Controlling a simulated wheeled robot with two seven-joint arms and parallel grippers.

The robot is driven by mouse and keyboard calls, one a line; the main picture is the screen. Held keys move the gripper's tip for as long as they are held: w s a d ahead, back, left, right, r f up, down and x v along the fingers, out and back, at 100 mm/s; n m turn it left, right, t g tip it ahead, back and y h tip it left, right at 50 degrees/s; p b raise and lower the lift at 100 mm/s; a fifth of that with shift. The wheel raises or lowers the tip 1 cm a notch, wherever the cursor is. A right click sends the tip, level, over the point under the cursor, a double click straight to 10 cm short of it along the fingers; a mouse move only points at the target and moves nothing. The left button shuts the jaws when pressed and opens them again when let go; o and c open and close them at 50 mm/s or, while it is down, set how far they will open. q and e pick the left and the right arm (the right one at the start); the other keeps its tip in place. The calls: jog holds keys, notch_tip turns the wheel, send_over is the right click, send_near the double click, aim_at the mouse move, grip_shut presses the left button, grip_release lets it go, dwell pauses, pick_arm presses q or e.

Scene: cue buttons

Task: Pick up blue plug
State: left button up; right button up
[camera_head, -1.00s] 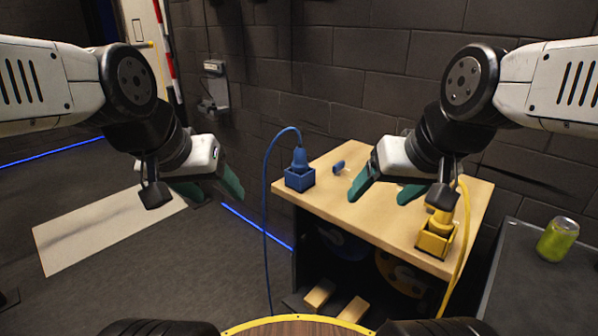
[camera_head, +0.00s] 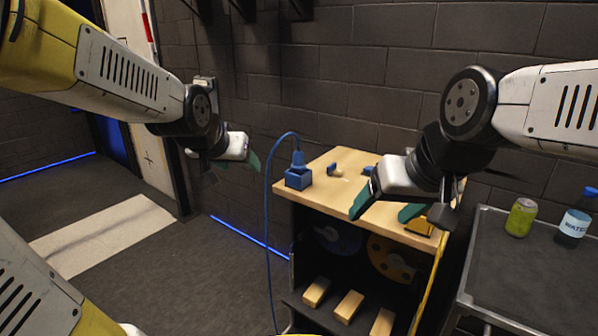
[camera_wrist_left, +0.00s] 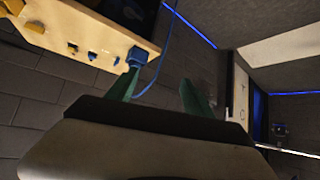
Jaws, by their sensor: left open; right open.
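The blue plug (camera_head: 298,159) stands upright in a blue box-shaped socket (camera_head: 298,179) on the left corner of the wooden table. A blue cable arches from its top and hangs down the table's left side. My left gripper (camera_head: 252,164) is open and empty, left of the plug and apart from it. In the left wrist view the blue plug and socket (camera_wrist_left: 137,56) show near one fingertip of the open left gripper (camera_wrist_left: 158,92). My right gripper (camera_head: 385,212) is open over the table's right part, partly hiding a yellow socket (camera_head: 420,224).
The wooden table (camera_head: 330,192) also bears small blue pieces (camera_head: 334,170). Its lower shelf holds several wooden blocks (camera_head: 348,306) below an orange disc. A grey cart (camera_head: 520,270) at right carries a green can (camera_head: 521,217) and a water bottle (camera_head: 574,219). A brick wall stands close behind.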

aim_at(295, 164)
pick_arm(q)
jog(key=w+d+f+m+t+h, duration=0.1)
jog(key=w+d+f+t, duration=0.1)
jog(key=w, duration=0.5)
jog(key=w+d+f+m+t+h, duration=0.1)
jog(key=w+d+f+t+h, duration=0.1)
jog(key=w+d+f, duration=0.3)
jog(key=w+d+f+m+t+h, duration=0.1)
jog(key=w+d+f+t+h, duration=0.1)
jog(key=w, duration=0.9)
jog(key=shift+w+d+f, duration=0.1)
jog(key=shift+d+f, duration=0.3)
jog(key=shift+f, duration=0.25)
jog(key=shift+w+d+f, duration=0.1)
jog(key=shift+d+f, duration=0.25)
jog(key=shift+f, duration=0.25)
jog(key=shift+w+d+f+t+h, duration=0.15)
jog(key=shift+d+f+t+h, duration=0.15)
jog(key=shift+t+h, duration=0.15)
jog(key=x, duration=0.7)
jog(key=shift+w+d+f, duration=0.15)
jog(key=shift+w+d, duration=0.15)
grip_shut()
